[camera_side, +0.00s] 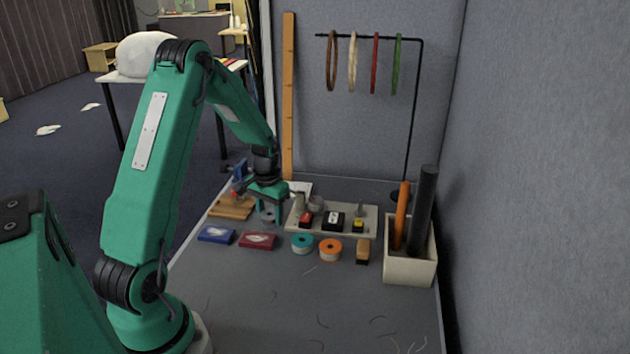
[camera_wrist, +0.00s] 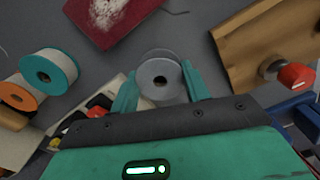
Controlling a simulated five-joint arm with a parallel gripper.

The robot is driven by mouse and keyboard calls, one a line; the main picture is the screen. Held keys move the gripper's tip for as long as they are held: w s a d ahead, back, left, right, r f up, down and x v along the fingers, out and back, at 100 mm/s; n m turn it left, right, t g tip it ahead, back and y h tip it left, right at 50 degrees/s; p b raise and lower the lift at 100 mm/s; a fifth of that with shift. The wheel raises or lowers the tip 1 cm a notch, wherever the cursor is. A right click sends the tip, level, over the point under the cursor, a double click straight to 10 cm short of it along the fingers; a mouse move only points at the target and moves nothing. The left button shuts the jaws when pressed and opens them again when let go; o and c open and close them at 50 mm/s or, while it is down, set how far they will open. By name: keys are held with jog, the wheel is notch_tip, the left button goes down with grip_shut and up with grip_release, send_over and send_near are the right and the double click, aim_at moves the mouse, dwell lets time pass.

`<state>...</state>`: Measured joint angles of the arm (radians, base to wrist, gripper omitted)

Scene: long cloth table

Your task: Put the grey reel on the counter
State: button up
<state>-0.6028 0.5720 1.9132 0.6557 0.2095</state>
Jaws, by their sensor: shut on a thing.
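The grey reel (camera_wrist: 160,78) sits between the two green fingers of my gripper (camera_wrist: 157,80) in the wrist view, its round face and dark centre hole toward the camera. In the side view my gripper (camera_side: 268,214) points down just left of a pale board (camera_side: 345,212), low over the table, and the fingers partly hide the reel. I cannot tell whether the reel touches the table. The board carries a red-and-black, a black-and-white and a yellow-and-black device, with grey cylindrical parts behind. I cannot tell for certain which thing is the counter.
Teal (camera_side: 302,243) and orange (camera_side: 330,249) reels lie before the board. Blue (camera_side: 216,234) and dark red (camera_side: 258,240) boxes lie left of them. A wooden block (camera_side: 232,207) is left of my gripper. A pale bin (camera_side: 410,262) holding rods stands right. The front table is mostly clear.

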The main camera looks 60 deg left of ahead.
jog(key=shift+f, duration=0.2)
jog(key=o, duration=0.7)
jog(key=shift+r, duration=0.2)
notch_tip(320, 180, up, 12)
dwell(0.7)
